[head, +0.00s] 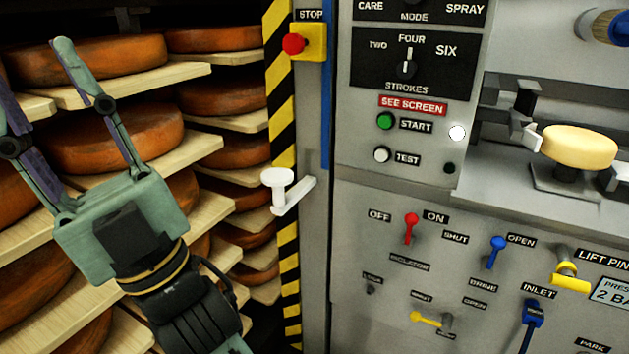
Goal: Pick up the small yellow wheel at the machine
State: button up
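The small yellow wheel (578,146) lies flat on a dark support on the machine's ledge at the right. A dark clamp arm with a pale pad (530,136) is close to its left side, and a pale piece is at its lower right; I cannot tell whether they touch it. My gripper (32,72) is at the far left, in front of the shelves and far from the wheel. Its two greenish fingers point up and are spread apart with nothing held between them. The left finger is partly cut off by the picture edge.
Shelves (190,152) with large orange cheese wheels fill the left. A striped post (278,90) and a white handle (285,188) stand between my gripper and the machine panel (370,180). Red, blue and yellow levers stick out below the wheel's ledge (500,180).

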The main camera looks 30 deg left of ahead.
aim_at(571, 147)
jog(key=i+j+z, duration=0.1)
jog(key=i+z, duration=0.15)
jog(key=z, duration=0.15)
jog(key=i+j+z, duration=0.15)
jog(key=z, duration=0.2)
jog(key=i+j+z, duration=0.2)
jog(key=z, duration=0.2)
